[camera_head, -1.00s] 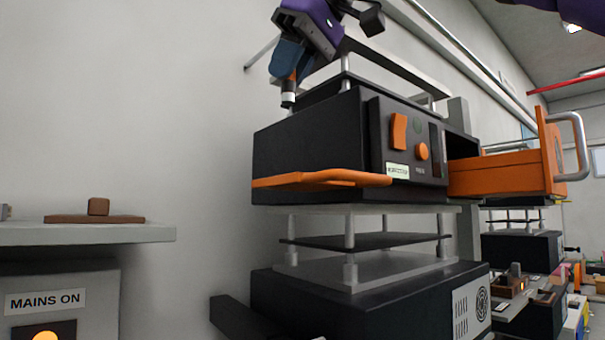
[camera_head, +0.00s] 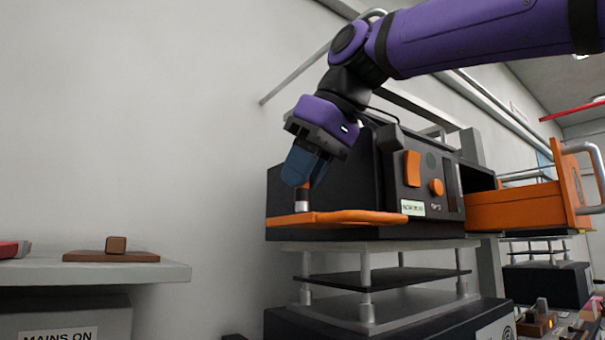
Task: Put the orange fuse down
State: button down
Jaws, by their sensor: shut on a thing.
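The orange fuse (camera_head: 303,197) hangs upright from my gripper (camera_head: 304,180), with its silver lower end showing. My gripper's blue fingers are shut on its upper part and hide most of the orange. The fuse's lower end is at the orange shelf-like ledge (camera_head: 345,218) on the front of the black machine (camera_head: 410,200). I cannot tell whether it touches the ledge or is just in front of or above it.
An open orange drawer (camera_head: 510,206) with a metal handle sticks out at the right. A grey shelf (camera_head: 130,272) at the left holds a brown block (camera_head: 116,244) on a base and a red thing (camera_head: 12,249). A plate rack (camera_head: 375,280) stands below the machine.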

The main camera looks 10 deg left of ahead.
jog(key=shift+f, duration=0.25)
jog(key=c, duration=1.1)
grip_release()
jog(key=v, duration=1.2)
jog(key=shift+r, duration=0.15)
